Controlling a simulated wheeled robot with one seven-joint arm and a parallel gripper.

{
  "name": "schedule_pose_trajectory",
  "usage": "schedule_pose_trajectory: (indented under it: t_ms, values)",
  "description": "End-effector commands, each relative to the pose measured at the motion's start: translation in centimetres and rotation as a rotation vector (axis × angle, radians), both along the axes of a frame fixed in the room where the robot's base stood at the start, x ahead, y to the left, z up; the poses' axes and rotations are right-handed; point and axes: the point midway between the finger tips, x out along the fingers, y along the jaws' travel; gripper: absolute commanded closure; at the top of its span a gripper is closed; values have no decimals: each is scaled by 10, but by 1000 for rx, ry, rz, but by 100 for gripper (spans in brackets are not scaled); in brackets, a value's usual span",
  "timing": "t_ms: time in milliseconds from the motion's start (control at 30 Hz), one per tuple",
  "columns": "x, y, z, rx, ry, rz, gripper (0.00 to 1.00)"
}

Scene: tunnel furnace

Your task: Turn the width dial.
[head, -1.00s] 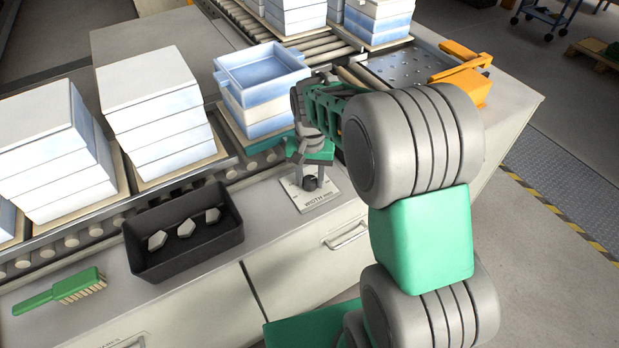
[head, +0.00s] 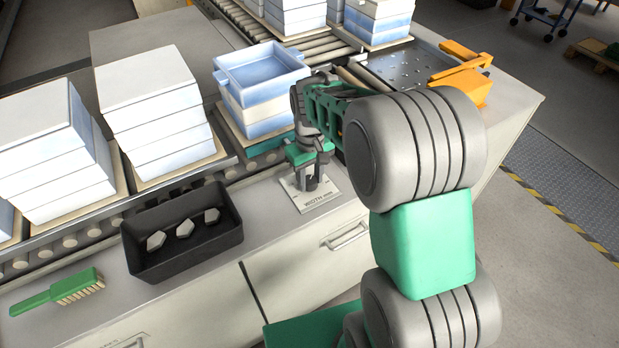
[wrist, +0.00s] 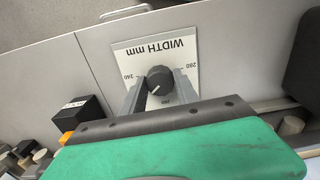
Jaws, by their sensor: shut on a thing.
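The width dial (wrist: 160,82) is a black ribbed knob with a white pointer line, on a white plate (wrist: 128,57) marked "WIDTH mm" with 240 and 280 readable, upside down in the wrist view. The pointer line points to the lower left there. My gripper (wrist: 160,92) is shut on the dial, one finger on each side of it. In the head view my gripper (head: 314,182) points down over the plate (head: 322,201) and hides the dial.
A black tray (head: 190,258) with several pale pieces stands left of the plate. A green brush (head: 60,293) lies farther left. A roller conveyor with stacked white trays (head: 157,100) and blue-white trays (head: 262,68) runs behind. An orange bracket (head: 465,84) is at the right.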

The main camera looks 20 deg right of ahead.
Motion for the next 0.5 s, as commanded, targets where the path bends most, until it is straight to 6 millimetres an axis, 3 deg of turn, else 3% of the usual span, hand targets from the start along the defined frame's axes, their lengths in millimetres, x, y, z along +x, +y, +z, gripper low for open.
schedule_pose_trajectory:
  t_ms: [500]
  values:
    - [0, 0, 1, 1, -2, 34, 100]
